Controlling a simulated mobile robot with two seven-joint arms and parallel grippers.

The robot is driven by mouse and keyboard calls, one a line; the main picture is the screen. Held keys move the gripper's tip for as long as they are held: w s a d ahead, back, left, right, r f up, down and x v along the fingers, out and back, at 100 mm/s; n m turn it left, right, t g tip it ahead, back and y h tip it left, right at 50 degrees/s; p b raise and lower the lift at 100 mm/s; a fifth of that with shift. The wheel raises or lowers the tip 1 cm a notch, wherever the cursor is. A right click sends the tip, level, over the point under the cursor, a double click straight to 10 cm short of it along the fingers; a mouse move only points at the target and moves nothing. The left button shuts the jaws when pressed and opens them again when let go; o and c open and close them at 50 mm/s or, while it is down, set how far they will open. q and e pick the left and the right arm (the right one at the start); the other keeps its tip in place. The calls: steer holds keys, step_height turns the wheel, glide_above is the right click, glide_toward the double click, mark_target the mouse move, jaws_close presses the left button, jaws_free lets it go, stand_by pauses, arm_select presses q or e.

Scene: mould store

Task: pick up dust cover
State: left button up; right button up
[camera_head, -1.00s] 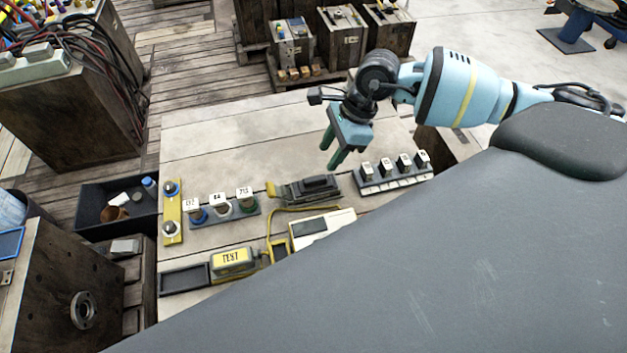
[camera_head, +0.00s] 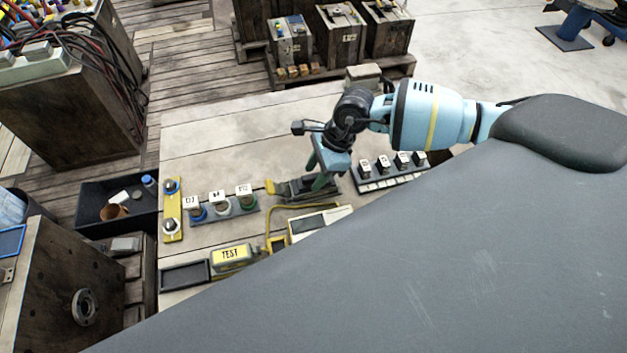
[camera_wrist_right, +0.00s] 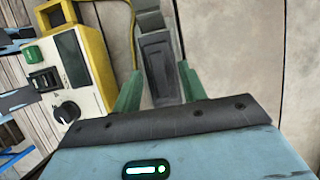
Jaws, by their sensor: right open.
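A dark grey block, which I take to be the dust cover (camera_head: 305,186), sits on a grey holder with a yellow end on the bench. In the right wrist view the dark block (camera_wrist_right: 159,68) lies lengthwise between the two green fingers, with a recessed panel on its top. My right gripper (camera_head: 317,176) is open, its fingers pointing down over the block and partly hiding it in the head view. In the right wrist view the gripper (camera_wrist_right: 160,92) has a finger on either side of the block. I cannot tell whether they touch it. My left gripper is not in view.
A yellow-framed meter (camera_head: 307,224) lies just in front. A rack of labelled pieces (camera_head: 392,177) stands right, a labelled row (camera_head: 222,210) left, and a yellow TEST block (camera_head: 231,257) at front left. The bench's back part (camera_head: 225,140) is clear.

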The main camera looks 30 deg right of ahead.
jaws_close()
steer(key=shift+r, duration=0.1)
stand_by(0.3)
